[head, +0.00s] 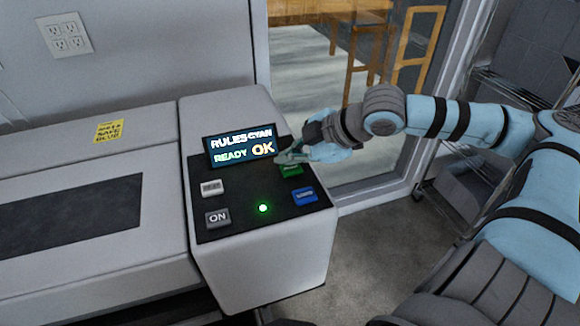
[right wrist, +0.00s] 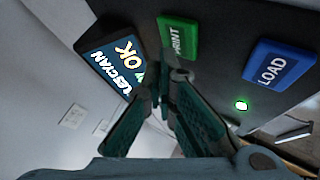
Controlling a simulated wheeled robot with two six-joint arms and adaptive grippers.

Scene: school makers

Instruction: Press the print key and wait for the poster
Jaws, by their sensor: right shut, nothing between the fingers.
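The green print key (head: 291,170) is on the black control panel (head: 240,222) of a large grey printer, just right of the screen. It also shows in the right wrist view (right wrist: 178,38), labelled PRINT. My right gripper (head: 283,158) is shut and empty, its fingertips close to the key's screen side. In the right wrist view its fingertips (right wrist: 178,78) overlap the key's lower edge; I cannot tell whether they touch. The screen (head: 240,147) reads RULES CYAN, READY, OK. A small green light (head: 263,208) glows on the panel. No poster is in view. My left gripper is not in view.
A blue LOAD key (head: 305,195), a grey ON key (head: 217,218) and a pale key (head: 211,188) share the panel. A yellow note (head: 109,131) lies on the printer's top at left. A glass door and a metal rack stand to the right.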

